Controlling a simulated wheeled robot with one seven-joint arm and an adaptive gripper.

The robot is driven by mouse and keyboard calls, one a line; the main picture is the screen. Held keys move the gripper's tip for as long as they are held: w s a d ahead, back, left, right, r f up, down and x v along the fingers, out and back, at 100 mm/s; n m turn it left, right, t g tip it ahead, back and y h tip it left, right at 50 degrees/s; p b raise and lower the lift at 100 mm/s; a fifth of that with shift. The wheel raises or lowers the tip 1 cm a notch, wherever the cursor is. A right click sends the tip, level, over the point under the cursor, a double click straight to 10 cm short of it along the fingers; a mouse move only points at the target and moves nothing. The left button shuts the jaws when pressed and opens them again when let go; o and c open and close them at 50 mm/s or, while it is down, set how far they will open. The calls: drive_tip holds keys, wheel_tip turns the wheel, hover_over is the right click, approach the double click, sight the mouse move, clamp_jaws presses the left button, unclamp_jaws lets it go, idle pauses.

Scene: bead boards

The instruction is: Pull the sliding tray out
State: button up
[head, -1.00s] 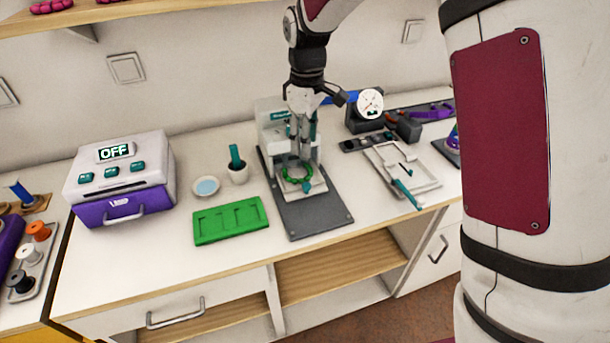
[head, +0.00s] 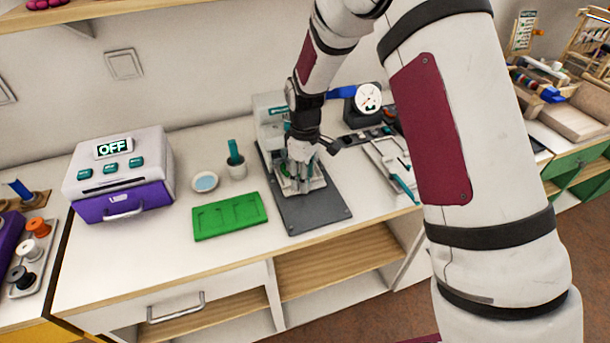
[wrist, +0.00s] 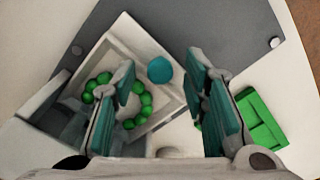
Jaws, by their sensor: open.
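The sliding tray (wrist: 182,103) is a pale square tray at the grey-based press (head: 312,212). A ring of green beads (wrist: 144,100) lies on it. A round teal knob (wrist: 160,69) sits at the tray's edge. My gripper (wrist: 163,82) is open above the tray. In the wrist view the knob shows between its teal-padded fingers, apart from both; I cannot tell how far below the fingertips it is. In the head view my gripper (head: 296,186) hides most of the tray and the beads.
A green moulded board (head: 230,216) lies left of the press. A small dish (head: 205,182) and a cup with a teal stick (head: 236,168) stand behind it. A purple and white machine reading OFF (head: 120,178) is further left. A pale frame with a teal handle (head: 404,184) lies right.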

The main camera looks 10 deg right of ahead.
drive_tip(key=shift+c, duration=0.2)
clamp_jaws()
drive_tip(key=s+p, duration=0.1)
drive_tip(key=s, duration=0.2)
drive_tip(key=s+d+p, duration=0.1)
drive_tip(key=s+p, duration=0.1)
drive_tip(key=s, duration=0.2)
drive_tip(key=s+d+p, duration=0.1)
drive_tip(key=s, duration=0.2)
drive_tip(key=shift+s+p, duration=0.25)
drive_tip(key=shift+p, duration=0.15)
drive_tip(key=shift+s+d+f, duration=0.1)
drive_tip(key=shift+s, duration=0.35)
drive_tip(key=shift+o, duration=0.2)
unclamp_jaws()
